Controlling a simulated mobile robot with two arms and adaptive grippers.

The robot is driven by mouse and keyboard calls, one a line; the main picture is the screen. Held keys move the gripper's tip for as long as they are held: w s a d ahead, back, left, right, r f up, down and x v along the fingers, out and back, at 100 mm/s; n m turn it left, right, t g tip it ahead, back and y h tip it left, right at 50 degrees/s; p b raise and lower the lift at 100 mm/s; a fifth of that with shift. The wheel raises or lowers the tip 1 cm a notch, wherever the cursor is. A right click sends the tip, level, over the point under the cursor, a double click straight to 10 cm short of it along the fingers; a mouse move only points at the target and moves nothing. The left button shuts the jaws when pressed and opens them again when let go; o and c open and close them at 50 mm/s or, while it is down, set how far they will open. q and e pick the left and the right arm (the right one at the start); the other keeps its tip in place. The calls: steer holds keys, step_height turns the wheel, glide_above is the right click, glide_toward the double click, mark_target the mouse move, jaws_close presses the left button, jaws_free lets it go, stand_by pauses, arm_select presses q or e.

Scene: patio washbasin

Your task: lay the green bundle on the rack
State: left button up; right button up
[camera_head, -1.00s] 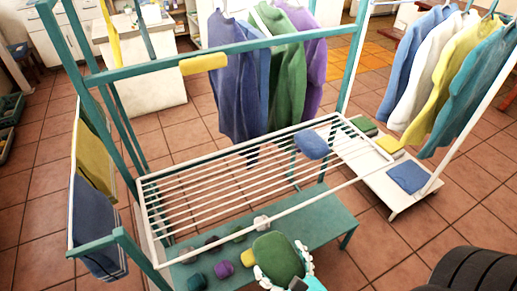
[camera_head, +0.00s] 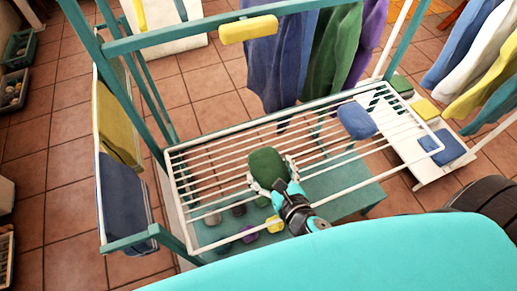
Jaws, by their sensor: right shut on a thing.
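The green bundle (camera_head: 267,163) is a rounded dark green cloth pad. My right gripper (camera_head: 271,184) is shut on its near edge, with one pale finger on each side. The bundle shows over the left-middle part of the rack (camera_head: 215,157), a white frame of parallel bars. I cannot tell whether the bundle touches the bars or is held just above them. A blue bundle (camera_head: 357,121) lies on the right part of the rack. My left gripper is not in view.
Below the rack, several small items, one purple (camera_head: 249,234), lie on a teal bench (camera_head: 350,185). Clothes hang behind and at right. The rack between the green and blue bundles is clear.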

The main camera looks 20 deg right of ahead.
mark_target(270, 184)
steer(key=w, duration=0.2)
steer(key=w+a, duration=0.1)
steer(key=w, duration=0.2)
steer(key=w+a+p, duration=0.1)
steer(key=w, duration=0.2)
steer(key=shift+f, duration=0.35)
step_height(270, 184, down, 4)
steer(key=shift+r+b, duration=0.2)
steer(key=shift+b, duration=0.1)
steer(key=o, duration=1)
steer(key=shift+f, duration=0.1)
steer(key=v, duration=1)
steer(key=shift+s+b, duration=0.25)
steer(key=shift+b, duration=0.15)
steer(key=shift+s+r, duration=0.5)
steer(key=shift+s, duration=0.15)
